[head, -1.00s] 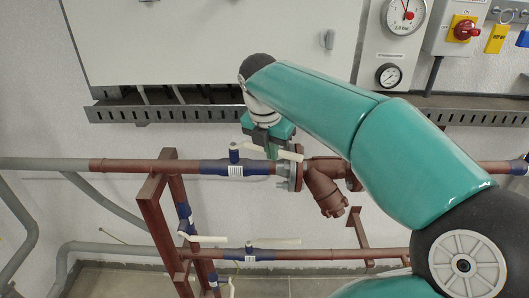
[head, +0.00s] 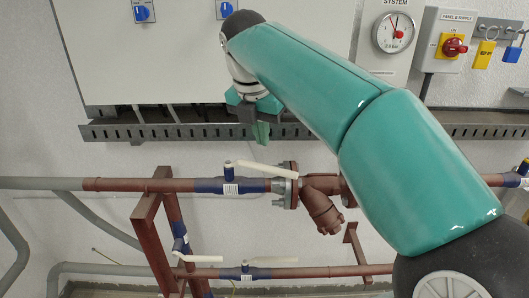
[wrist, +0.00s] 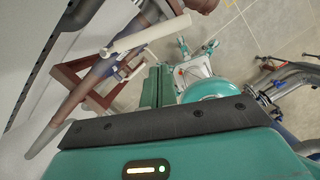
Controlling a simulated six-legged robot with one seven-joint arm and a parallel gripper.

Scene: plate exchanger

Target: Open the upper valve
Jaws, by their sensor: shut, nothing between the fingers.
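The upper valve (head: 232,186) is a blue body with a white label on the upper horizontal pipe. Its cream lever (head: 265,169) points right from the blue stem, at a slight slant to the pipe. In the wrist view the large cream lever (wrist: 145,35) lies above and left of the fingers, apart from them. My gripper (head: 262,138) is shut and empty, pointing down above the lever, with a visible gap in the head view. Its green fingers also show in the wrist view (wrist: 157,87).
A brown flanged fitting (head: 320,205) sits right of the valve. A perforated cable tray (head: 180,132) runs behind my gripper. A lower valve (head: 247,273) and a brown frame (head: 150,235) stand below. Floor (wrist: 265,30) shows in the wrist view.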

